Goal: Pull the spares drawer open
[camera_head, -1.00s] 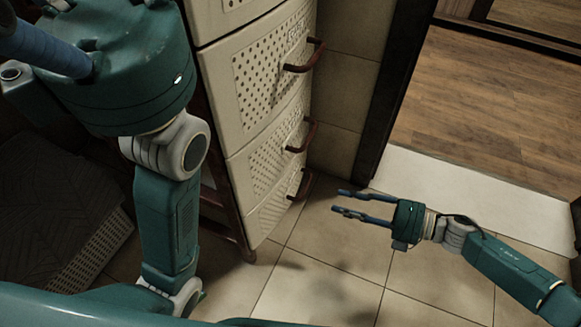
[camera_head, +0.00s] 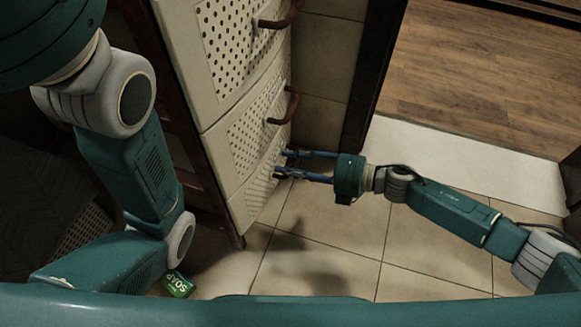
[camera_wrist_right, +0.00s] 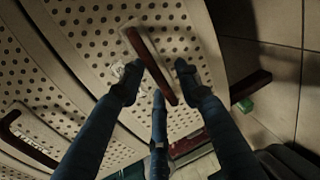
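The pale drawer unit (camera_head: 228,105) stands left of centre with several perforated drawer fronts, all looking shut. I cannot read which one is the spares drawer. My right gripper (camera_head: 285,163) is at the lowest drawer front (camera_head: 250,184), whose handle is mostly hidden by the fingers. In the right wrist view, a dark red handle (camera_wrist_right: 150,65) runs between the spread fingers of my right gripper (camera_wrist_right: 158,78). Gaps show beside the handle, and contact cannot be told. My left arm shows at the left, but its gripper is out of view.
Two more red handles, the middle one (camera_head: 285,106) and the upper one (camera_head: 281,15), stick out above. A green soap box (camera_head: 178,284) lies on the floor near my left arm. Tiled floor (camera_head: 335,225) is clear right of the drawers. A dark door frame (camera_head: 375,75) stands behind.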

